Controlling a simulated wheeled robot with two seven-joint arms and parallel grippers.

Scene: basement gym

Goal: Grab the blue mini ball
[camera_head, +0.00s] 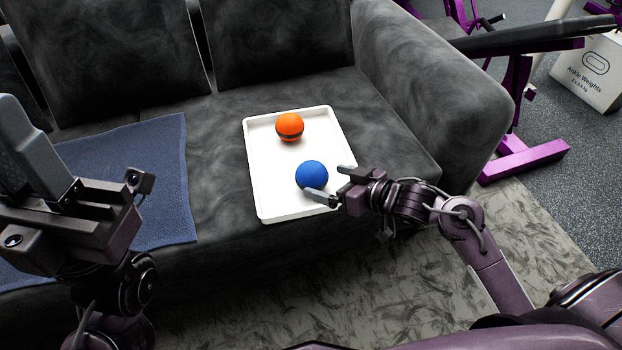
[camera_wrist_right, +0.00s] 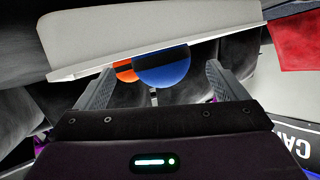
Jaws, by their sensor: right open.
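The blue mini ball (camera_head: 311,175) rests on the white tray (camera_head: 273,200), near its front right part. In the right wrist view the blue ball (camera_wrist_right: 162,68) shows ahead, between the two fingers. My right gripper (camera_head: 328,183) is open at the tray's right side, with its fingertips close to the ball; I cannot tell whether they touch it. My left gripper (camera_head: 30,150) is at the left of the head view, above the sofa and away from the ball; its opening between the fingers is not clear.
An orange ball with a dark band (camera_head: 289,126) sits on the tray behind the blue one. The tray lies on a dark grey sofa (camera_head: 222,115). A blue cloth (camera_head: 150,160) lies to the left. The sofa armrest (camera_head: 440,90) rises at the right.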

